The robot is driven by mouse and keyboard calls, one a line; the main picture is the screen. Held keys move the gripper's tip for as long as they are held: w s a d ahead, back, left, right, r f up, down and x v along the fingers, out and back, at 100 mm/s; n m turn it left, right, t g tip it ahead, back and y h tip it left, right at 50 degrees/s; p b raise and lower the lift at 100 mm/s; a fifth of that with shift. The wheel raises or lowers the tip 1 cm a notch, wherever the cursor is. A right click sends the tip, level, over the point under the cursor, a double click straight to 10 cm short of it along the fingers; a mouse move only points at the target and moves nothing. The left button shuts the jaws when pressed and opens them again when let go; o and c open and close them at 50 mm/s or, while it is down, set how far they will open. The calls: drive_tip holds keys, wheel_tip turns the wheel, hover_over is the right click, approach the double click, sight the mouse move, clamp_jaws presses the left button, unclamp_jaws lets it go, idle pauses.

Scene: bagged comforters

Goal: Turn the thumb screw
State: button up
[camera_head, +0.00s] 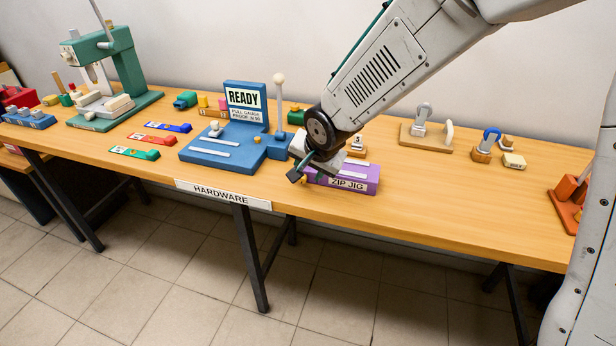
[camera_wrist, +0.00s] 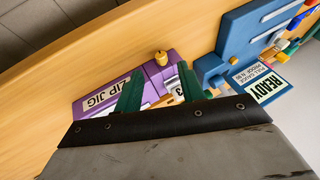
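A purple zip jig (camera_head: 345,178) lies near the table's front edge; it also shows in the wrist view (camera_wrist: 105,92). A small brass knob (camera_wrist: 161,58), which looks like the thumb screw, stands at one end of the jig in the wrist view. My gripper (camera_head: 303,174) hides that end in the head view. In the wrist view my gripper (camera_wrist: 158,84) has its two green fingers apart, with part of the jig seen between them. The knob is just beyond the fingertips, and I see no contact with it.
Left of the jig is a blue fixture (camera_head: 225,150) with a READY sign (camera_head: 244,98) and an upright lever (camera_head: 279,95). Right of it are a wooden base with hooks (camera_head: 425,137) and smaller parts. A HARDWARE label (camera_head: 222,195) is on the table edge.

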sight(302, 182)
drive_tip(key=x, duration=0.5)
drive_tip(key=shift+w+a+f, duration=0.1)
drive_tip(key=shift+w+f, duration=0.15)
drive_tip(key=shift+f, duration=0.1)
clamp_jaws()
